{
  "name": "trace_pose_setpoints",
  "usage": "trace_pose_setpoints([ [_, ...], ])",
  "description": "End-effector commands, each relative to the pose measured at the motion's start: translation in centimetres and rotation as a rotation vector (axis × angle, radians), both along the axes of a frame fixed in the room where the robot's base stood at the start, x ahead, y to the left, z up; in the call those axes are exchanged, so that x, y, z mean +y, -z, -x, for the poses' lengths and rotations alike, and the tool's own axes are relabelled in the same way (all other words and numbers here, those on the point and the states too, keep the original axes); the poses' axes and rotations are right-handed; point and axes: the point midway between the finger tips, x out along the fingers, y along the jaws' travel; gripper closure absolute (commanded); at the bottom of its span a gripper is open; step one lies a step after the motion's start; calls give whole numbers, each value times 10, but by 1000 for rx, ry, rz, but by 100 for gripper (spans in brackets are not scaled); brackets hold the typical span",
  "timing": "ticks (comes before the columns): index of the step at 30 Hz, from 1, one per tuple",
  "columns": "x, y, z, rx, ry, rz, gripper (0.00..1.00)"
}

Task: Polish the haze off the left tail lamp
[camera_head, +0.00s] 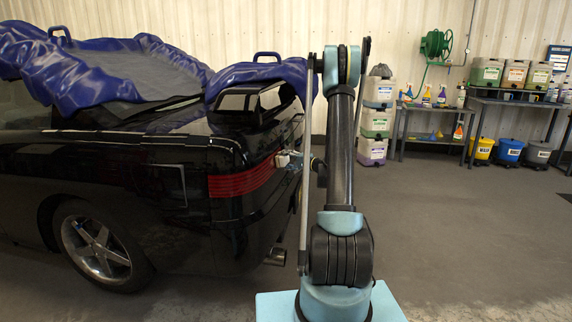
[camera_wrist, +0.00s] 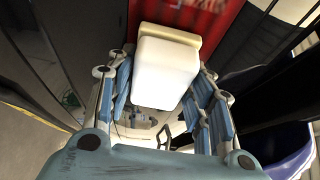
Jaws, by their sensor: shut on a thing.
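The red tail lamp (camera_head: 240,180) wraps the rear corner of the black car in the head view. It fills the top of the wrist view (camera_wrist: 215,35), with a pale hazy smear near the top edge. My gripper (camera_head: 297,160) is at the lamp's right end. In the wrist view its blue-padded fingers are shut on a white block (camera_wrist: 165,72) with a cream pad (camera_wrist: 170,35) on its far face. The pad faces the lamp and is very close to it; I cannot tell whether they touch. The block hides part of the lamp.
The black car (camera_head: 110,190) stands at left, with bunched blue covers (camera_head: 75,75) on top. An exhaust tip (camera_head: 275,257) sticks out low at the rear. Stacked containers (camera_head: 377,122) and benches (camera_head: 430,110) stand along the back wall.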

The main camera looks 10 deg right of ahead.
Motion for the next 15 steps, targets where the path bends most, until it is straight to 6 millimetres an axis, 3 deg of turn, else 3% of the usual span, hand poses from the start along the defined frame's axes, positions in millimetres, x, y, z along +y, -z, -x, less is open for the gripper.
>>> trace_pose_setpoints([
  [15, -11, 0, -30, 0, 0, 0, 72],
])
